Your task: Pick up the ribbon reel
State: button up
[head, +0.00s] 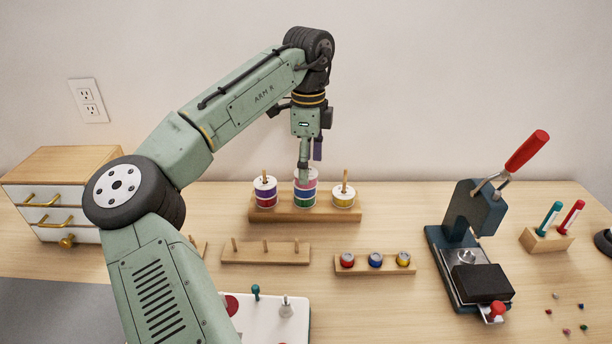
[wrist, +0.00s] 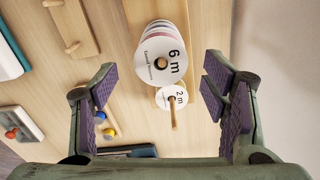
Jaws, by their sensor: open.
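Ribbon reels sit on the pegs of a wooden stand (head: 290,214) in the head view. Which one the task means is not clear. My gripper (head: 305,172) is over the middle stack, pointing down and partly covering it. In the wrist view my gripper (wrist: 160,72) is open and empty, its purple pads wide apart. A "6 m" reel (wrist: 160,48) and a smaller "2 m" reel (wrist: 171,98) show between the fingers.
An empty peg rack (head: 265,252) and a rack with several small coloured pots (head: 375,263) stand in front. A press with a red handle (head: 480,240) is at right. A drawer cabinet (head: 60,190) is at left. The wall is close behind the stand.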

jog(key=shift+f, duration=1.15)
jog(key=shift+c, duration=0.6)
jog(key=c, duration=1)
